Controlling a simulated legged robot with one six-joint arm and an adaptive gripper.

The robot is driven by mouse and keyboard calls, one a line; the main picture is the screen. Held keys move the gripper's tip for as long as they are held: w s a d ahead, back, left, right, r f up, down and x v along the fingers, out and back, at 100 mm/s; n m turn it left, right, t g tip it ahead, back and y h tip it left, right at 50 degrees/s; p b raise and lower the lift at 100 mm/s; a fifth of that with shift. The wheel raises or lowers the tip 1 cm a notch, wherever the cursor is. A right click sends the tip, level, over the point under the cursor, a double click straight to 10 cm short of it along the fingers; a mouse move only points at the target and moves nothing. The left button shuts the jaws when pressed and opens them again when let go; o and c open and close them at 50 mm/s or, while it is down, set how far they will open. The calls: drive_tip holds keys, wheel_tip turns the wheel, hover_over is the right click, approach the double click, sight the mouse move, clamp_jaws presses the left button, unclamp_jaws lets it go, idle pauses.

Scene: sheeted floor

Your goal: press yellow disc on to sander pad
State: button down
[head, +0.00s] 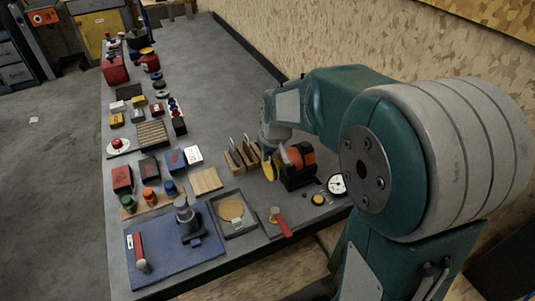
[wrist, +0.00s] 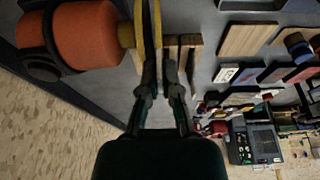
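The sander (head: 297,165) stands on the bench, with an orange-red body on a black base. It also shows large at the upper left of the wrist view (wrist: 85,33). The yellow disc (head: 268,169) stands upright at the sander's left end. In the wrist view the disc (wrist: 158,22) is nearly edge-on, close beside the sander's yellowish end (wrist: 127,35). My gripper (wrist: 160,62) has its two fingers drawn together on either side of the disc's rim. Whether disc and pad touch is hard to tell. In the head view my arm hides most of the gripper.
A slotted wooden rack (head: 241,155) stands just left of the disc. A round white dial (head: 336,185) lies right of the sander. A tray with a tan disc (head: 232,210) and a red-handled tool (head: 280,222) lie in front. Blocks and jars crowd the left side; the far bench is clear.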

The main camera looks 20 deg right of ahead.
drive_tip(key=shift+d, duration=0.4)
drive_tip(key=c, duration=0.7)
unclamp_jaws()
drive_tip(key=a+v, duration=0.1)
drive_tip(key=v, duration=1.1)
drive_tip(key=s, duration=0.6)
drive_tip(key=s+m+t, duration=0.1)
drive_tip(key=s, duration=0.6)
drive_tip(key=s+f+m+t, duration=0.1)
drive_tip(key=s, duration=0.5)
drive_tip(key=shift+s+d+f+h, duration=0.15)
drive_tip(key=shift+s+d+h, duration=0.05)
drive_tip(key=shift+d+h, duration=0.15)
